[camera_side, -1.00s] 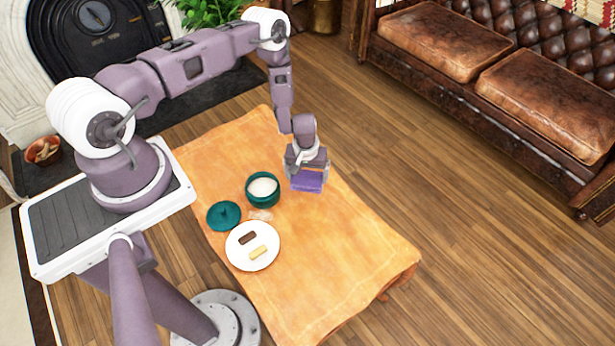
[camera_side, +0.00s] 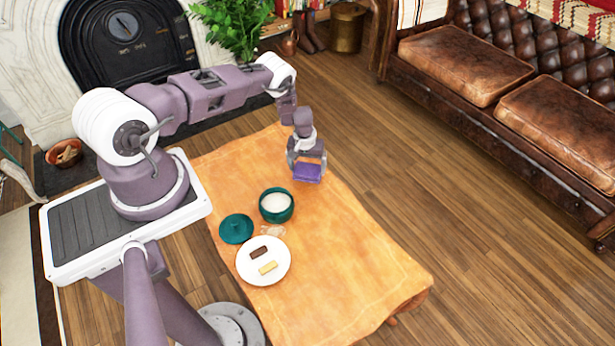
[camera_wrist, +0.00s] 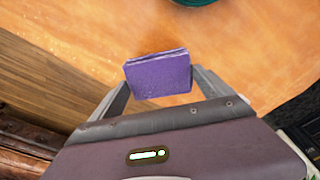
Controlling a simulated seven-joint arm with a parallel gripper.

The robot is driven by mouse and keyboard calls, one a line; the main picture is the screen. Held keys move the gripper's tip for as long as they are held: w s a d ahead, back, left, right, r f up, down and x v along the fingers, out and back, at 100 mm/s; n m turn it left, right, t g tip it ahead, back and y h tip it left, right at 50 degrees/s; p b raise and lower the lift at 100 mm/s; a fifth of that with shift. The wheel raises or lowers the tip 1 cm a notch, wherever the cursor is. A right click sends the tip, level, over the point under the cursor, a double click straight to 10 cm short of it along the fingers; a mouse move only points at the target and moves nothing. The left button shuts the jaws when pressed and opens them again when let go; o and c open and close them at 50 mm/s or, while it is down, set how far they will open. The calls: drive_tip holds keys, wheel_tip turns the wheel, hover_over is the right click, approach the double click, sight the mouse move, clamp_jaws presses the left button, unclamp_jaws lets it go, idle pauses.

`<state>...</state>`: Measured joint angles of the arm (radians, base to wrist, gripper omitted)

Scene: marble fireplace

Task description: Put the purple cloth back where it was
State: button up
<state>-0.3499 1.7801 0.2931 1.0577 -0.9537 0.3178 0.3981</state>
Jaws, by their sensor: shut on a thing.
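The folded purple cloth (camera_side: 308,174) is between the fingers of my gripper (camera_side: 306,167), at the far right part of the table with the orange cover (camera_side: 350,270). In the wrist view, the purple cloth (camera_wrist: 160,76) is a neat folded block gripped at its two sides by my gripper (camera_wrist: 160,84), with orange cover beyond it. Whether the cloth touches the cover or hangs just above it, I cannot tell.
A teal bowl of white contents (camera_side: 276,205), its teal lid (camera_side: 236,229), a small clear item (camera_side: 272,231) and a white plate (camera_side: 277,279) with a brown bar and a yellow bar stand left of the cloth. The near right of the table is clear.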

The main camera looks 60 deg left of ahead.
sight(307, 170)
drive_tip(key=shift+f, duration=1.95)
drive_tip(key=shift+f, duration=0.15)
drive_tip(key=o, duration=1.6)
drive_tip(key=shift+o, duration=0.2)
